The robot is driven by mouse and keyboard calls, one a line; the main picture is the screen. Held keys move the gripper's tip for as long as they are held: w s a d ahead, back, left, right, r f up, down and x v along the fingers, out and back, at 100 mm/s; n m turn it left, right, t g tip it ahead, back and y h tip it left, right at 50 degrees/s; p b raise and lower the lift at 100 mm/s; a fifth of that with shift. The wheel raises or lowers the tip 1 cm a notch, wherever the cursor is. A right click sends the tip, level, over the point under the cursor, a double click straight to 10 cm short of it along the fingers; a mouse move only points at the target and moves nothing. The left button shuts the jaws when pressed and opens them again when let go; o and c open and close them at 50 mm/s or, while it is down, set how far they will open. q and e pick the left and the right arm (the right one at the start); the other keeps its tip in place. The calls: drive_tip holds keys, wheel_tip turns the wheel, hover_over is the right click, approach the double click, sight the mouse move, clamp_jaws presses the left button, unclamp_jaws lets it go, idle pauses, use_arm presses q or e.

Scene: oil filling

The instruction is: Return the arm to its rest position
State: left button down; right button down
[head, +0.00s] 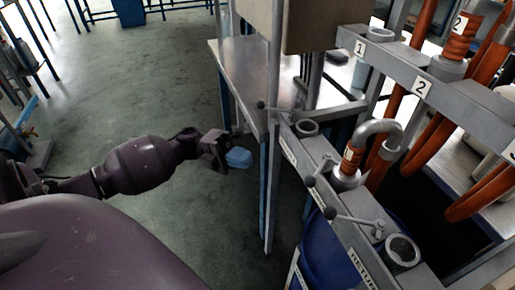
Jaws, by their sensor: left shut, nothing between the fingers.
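My left arm comes in from the left, low over the floor, and ends in my left gripper (238,158) with blue fingers. The gripper is shut and empty, in front of the metal table's near leg and apart from the filling rack. My right gripper is not in view.
A metal table (242,75) stands just beyond the gripper. On the right is a grey rack (392,55) with numbered orange hoses (432,165), a hooked nozzle (380,128), valve handles and an open pipe socket (402,250). A blue barrel (325,255) stands below. The floor (150,95) at left is clear.

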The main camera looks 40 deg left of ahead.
use_arm(q)
drive_tip(key=shift+a+f, duration=0.1)
drive_tip(key=shift+a, duration=0.35)
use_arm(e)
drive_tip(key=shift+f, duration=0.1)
